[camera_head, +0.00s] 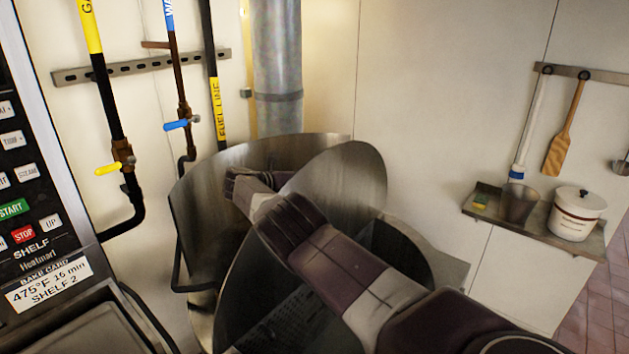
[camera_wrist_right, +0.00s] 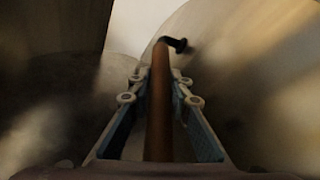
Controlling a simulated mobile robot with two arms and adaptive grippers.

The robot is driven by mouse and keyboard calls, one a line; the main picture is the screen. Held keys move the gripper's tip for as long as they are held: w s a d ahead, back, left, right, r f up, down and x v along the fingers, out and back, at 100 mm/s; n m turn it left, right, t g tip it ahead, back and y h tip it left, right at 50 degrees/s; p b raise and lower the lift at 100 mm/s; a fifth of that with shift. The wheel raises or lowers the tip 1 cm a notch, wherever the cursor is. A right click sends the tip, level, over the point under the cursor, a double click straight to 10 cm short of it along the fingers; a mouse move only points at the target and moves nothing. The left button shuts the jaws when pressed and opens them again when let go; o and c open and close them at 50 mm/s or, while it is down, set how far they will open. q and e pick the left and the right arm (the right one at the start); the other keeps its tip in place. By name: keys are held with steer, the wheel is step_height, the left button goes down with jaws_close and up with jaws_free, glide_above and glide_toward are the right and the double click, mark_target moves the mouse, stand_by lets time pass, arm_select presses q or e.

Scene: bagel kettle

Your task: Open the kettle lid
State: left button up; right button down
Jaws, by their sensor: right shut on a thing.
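The steel kettle (camera_head: 199,205) stands in the middle of the head view. Its round metal lid (camera_head: 355,180) is tilted up on edge, and a dark opening shows beside it. My right arm crosses in front of the lid from the lower right. In the right wrist view my right gripper (camera_wrist_right: 160,88) is shut on a brown rod-like handle (camera_wrist_right: 160,120) running between its fingers. The handle has a black end piece (camera_wrist_right: 175,44) near a pale metal surface. The fingertips are hidden in the head view. My left gripper is not in view.
A control panel (camera_head: 30,180) and appliance stand at the left. Wall pipes with yellow and blue valves (camera_head: 177,125) are behind the kettle. A wall shelf (camera_head: 480,205) with a white pot (camera_head: 577,213) is at the right. Bare wall lies between.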

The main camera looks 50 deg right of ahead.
steer(key=shift+w+f, duration=0.1)
steer(key=shift+f, duration=0.05)
steer(key=c, duration=2.1)
jaws_free()
steer(key=shift+o, duration=0.3)
steer(key=shift+w, duration=0.1)
steer(key=shift+d, duration=0.1)
